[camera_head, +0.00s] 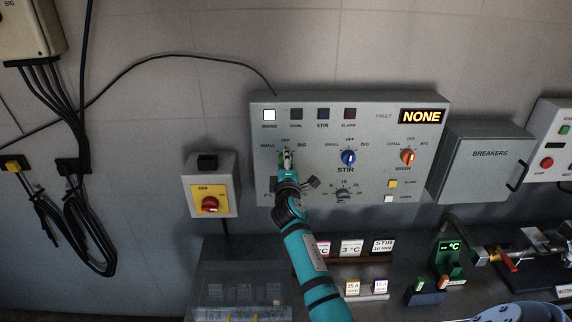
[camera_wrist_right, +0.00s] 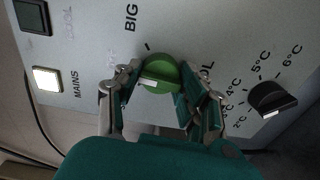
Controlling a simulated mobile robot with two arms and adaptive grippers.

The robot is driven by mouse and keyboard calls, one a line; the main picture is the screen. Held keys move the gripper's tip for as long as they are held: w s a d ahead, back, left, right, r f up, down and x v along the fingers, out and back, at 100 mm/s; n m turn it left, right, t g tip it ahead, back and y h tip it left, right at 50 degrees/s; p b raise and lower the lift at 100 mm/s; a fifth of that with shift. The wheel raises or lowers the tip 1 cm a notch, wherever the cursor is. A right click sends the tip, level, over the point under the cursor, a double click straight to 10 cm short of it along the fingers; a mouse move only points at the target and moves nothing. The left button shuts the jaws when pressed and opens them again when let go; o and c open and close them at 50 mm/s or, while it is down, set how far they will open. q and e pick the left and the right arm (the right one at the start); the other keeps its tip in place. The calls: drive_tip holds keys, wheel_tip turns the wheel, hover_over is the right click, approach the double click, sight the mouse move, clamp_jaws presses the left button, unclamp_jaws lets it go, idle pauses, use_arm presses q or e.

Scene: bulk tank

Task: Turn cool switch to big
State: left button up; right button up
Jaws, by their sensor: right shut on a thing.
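The cool switch is a green rotary knob (camera_wrist_right: 161,73) on the grey control panel, with a BIG label (camera_wrist_right: 131,18) beside it in the wrist view. Its white mark appears to point roughly toward OFF, not BIG. My right gripper (camera_wrist_right: 160,92) is at the panel with a finger on either side of the knob, shut on it. In the head view the right gripper (camera_head: 286,163) covers most of the knob and the label under it. My left gripper is not in view.
To the right on the control panel (camera_head: 430,150) are a blue STIR knob (camera_head: 348,158) and an orange knob (camera_head: 407,157). A black temperature knob (camera_wrist_right: 272,98) sits close by the gripper. A red-and-yellow switch box (camera_head: 209,188) hangs left; a breaker box (camera_head: 485,157) stands right.

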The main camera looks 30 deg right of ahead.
drive_tip(key=m+b, duration=0.2)
drive_tip(key=m, duration=0.1)
drive_tip(key=m+b, duration=0.1)
drive_tip(key=shift+f+m, duration=0.25)
drive_tip(key=shift+m, duration=0.05)
drive_tip(key=shift+r+m+b, duration=0.15)
drive_tip(key=shift+m+b, duration=1.25)
drive_tip(key=shift+m, duration=0.9)
drive_tip(key=o, duration=1.2)
drive_tip(key=shift+c, duration=0.2)
drive_tip(key=v, duration=0.7)
drive_tip(key=shift+s+a, duration=0.2)
drive_tip(key=shift+s, duration=0.05)
